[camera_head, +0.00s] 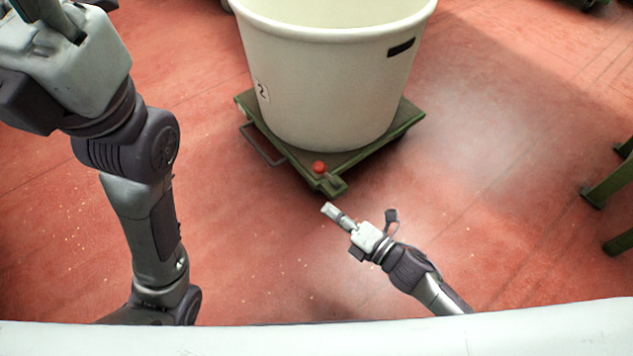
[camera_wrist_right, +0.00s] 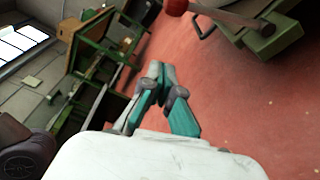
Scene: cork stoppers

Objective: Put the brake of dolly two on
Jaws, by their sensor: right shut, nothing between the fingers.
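A green dolly (camera_head: 409,115) stands on the red floor and carries a large cream tub (camera_head: 320,90) marked with what looks like a 2. A red knob (camera_head: 319,167) sits at the dolly's near corner. The knob (camera_wrist_right: 177,6) and part of the dolly (camera_wrist_right: 270,35) also show at the top of the right wrist view. My right gripper (camera_head: 327,209) is shut and empty, just in front of that corner and apart from the knob; its closed fingers show in the wrist view (camera_wrist_right: 156,72). My left arm comes in from the left; its gripper is out of the picture.
A metal loop handle (camera_head: 262,146) sticks out from the dolly's left side. Green legs of some furniture (camera_head: 608,185) stand at the right edge. Green benches (camera_wrist_right: 95,50) and windows show in the wrist view. The floor around the dolly's near corner is clear.

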